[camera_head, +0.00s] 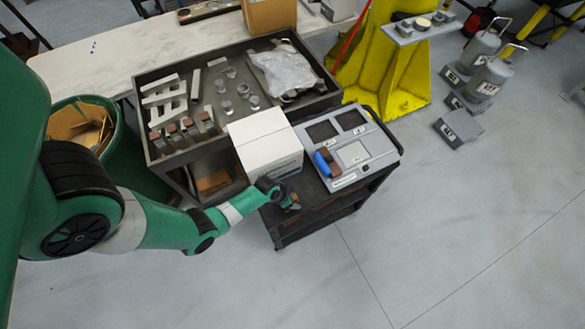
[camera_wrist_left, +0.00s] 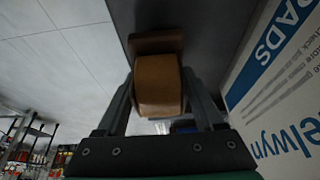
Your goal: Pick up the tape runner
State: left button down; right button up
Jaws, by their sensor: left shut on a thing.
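My left gripper (camera_head: 290,203) is at the near left end of the dark cart, close beside the white box. It is shut on a tan, rounded, roll-like thing, which I take to be the tape runner (camera_wrist_left: 158,85). In the left wrist view the thing sits between the two fingers of the left gripper (camera_wrist_left: 160,100), with a darker brown part behind it. In the head view only a small bit of it shows at the fingertips (camera_head: 295,207). I cannot tell whether it touches the cart top. My right gripper is not in view.
The white box (camera_head: 265,142) stands close to my left gripper; its printed side (camera_wrist_left: 285,90) fills the wrist view's right. A grey device (camera_head: 372,150) with a blue-handled brown tool (camera_head: 323,164) lies on the cart (camera_head: 313,215). A dark tray table (camera_head: 160,75) stands behind.

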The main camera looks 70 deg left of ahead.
pick_arm(q)
jog(key=s+d+r+p, duration=0.3)
jog(key=d+r+p, duration=0.4)
jog(key=d+r, duration=0.4)
jog(key=shift+s+d+r+p, duration=0.15)
jog(key=shift+s+d+p, duration=0.25)
jog(key=shift+d, duration=0.85)
jog(key=shift+w, duration=0.1)
